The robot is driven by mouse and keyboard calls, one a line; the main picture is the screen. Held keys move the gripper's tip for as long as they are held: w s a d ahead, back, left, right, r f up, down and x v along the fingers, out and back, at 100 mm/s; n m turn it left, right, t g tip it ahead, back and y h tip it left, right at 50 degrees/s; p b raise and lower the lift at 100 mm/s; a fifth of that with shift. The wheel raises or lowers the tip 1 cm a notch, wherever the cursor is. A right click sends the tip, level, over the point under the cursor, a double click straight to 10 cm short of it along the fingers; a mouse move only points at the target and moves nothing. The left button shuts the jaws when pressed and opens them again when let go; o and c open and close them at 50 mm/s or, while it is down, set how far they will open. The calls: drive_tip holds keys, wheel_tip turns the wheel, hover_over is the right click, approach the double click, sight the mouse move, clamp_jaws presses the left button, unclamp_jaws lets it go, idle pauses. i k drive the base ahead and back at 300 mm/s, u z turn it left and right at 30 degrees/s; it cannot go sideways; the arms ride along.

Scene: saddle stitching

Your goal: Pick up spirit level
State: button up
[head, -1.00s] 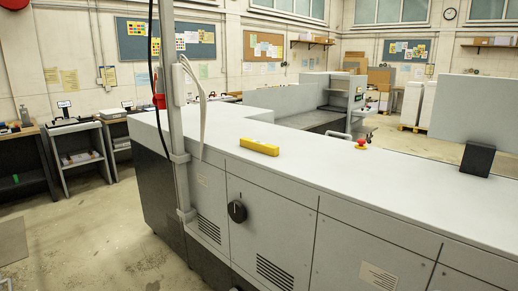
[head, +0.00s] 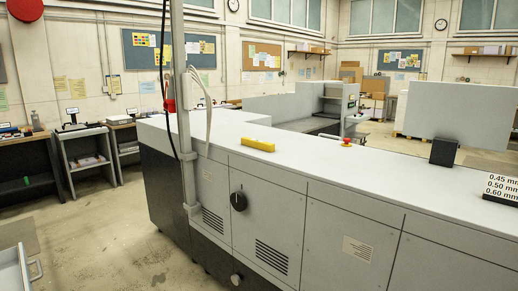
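The yellow spirit level (head: 258,145) lies flat on the white top of the long grey machine (head: 330,158), near its front edge and to the right of the grey upright post. Nothing touches it from above. My gripper is not in the head view, so its state and distance from the level are hidden.
A grey post (head: 182,120) with cables rises at the machine's front. A red emergency button (head: 346,142), a black block (head: 444,151) and a thickness sign (head: 501,187) are on the machine top. An open drawer (head: 14,272) is at lower left. Floor (head: 110,235) left of the machine is clear.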

sight(270, 147)
drive_tip(key=u, duration=0.45)
drive_tip(key=i, duration=0.9)
drive_tip(key=u, duration=0.65)
drive_tip(key=i, duration=1.5)
drive_tip(key=z, duration=0.7)
drive_tip(key=i, duration=0.55)
drive_tip(key=z, duration=0.3)
